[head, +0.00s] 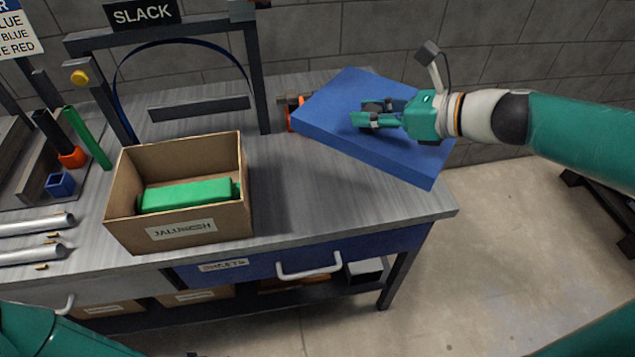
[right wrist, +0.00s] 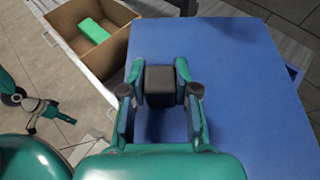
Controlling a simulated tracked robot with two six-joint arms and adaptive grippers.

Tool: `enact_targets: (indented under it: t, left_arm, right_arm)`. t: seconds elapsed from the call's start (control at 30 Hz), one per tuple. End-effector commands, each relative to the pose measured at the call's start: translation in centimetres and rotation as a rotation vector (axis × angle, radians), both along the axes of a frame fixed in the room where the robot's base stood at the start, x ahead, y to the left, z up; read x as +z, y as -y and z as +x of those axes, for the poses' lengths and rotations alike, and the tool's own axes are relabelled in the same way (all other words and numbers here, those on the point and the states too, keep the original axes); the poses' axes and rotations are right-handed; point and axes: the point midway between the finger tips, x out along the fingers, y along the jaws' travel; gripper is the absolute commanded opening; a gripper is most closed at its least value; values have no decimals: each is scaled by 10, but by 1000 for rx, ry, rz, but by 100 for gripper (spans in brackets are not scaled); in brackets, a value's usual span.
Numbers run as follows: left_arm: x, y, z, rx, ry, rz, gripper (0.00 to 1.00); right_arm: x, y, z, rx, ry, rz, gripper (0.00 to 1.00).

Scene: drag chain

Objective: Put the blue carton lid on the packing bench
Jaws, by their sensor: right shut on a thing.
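The blue carton lid (head: 335,115) is a broad flat slab at the right end of the packing bench (head: 330,185). It lies at an angle and reaches past the bench's right edge. I cannot tell whether its underside touches the bench top. My right gripper (head: 375,113) is over the lid, its fingers shut on a dark block-like handle (right wrist: 161,85) on the lid's top (right wrist: 255,100). My left gripper (right wrist: 55,113) seems to show small at the left of the right wrist view, and its jaw state is unclear. In the head view it is out of frame.
An open cardboard carton (head: 200,232) holding a green block (head: 188,195) stands left of the lid. An orange and dark tool (head: 297,112) is by the lid's left corner. A dark frame (head: 258,80) with a SLACK sign stands behind. Bare bench lies between carton and lid.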

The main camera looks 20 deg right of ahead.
Motion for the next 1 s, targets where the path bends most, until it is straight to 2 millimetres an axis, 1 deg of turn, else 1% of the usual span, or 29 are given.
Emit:
enact_targets:
  t: [0.03,0.17,0.2,0.4,0.5,0.6,0.77,0.83,1.0]
  left_arm:
    - [-6,0,0,0,0,0,59]
    - [-19,0,0,0,0,0,59]
    - [-23,0,0,0,0,0,59]
    - [-43,0,0,0,0,0,59]
    - [-50,0,0,0,0,0,59]
    - [-53,0,0,0,0,0,59]
    - [-56,0,0,0,0,0,59]
    - [-58,0,0,0,0,0,59]
    - [-68,0,0,0,0,0,59]
  right_arm:
    - [-13,0,0,0,-4,1,0]
    - [-44,0,0,-1,-7,3,0]
    - [-56,0,0,-2,-7,4,0]
    - [-109,1,-1,-2,-6,3,0]
    - [-130,0,-1,-2,-5,2,0]
    - [-143,1,-1,-2,-3,1,0]
    - [-152,1,0,-1,-2,1,0]
    - [-159,0,0,0,-3,1,0]
    - [-184,1,-1,-2,-4,3,0]
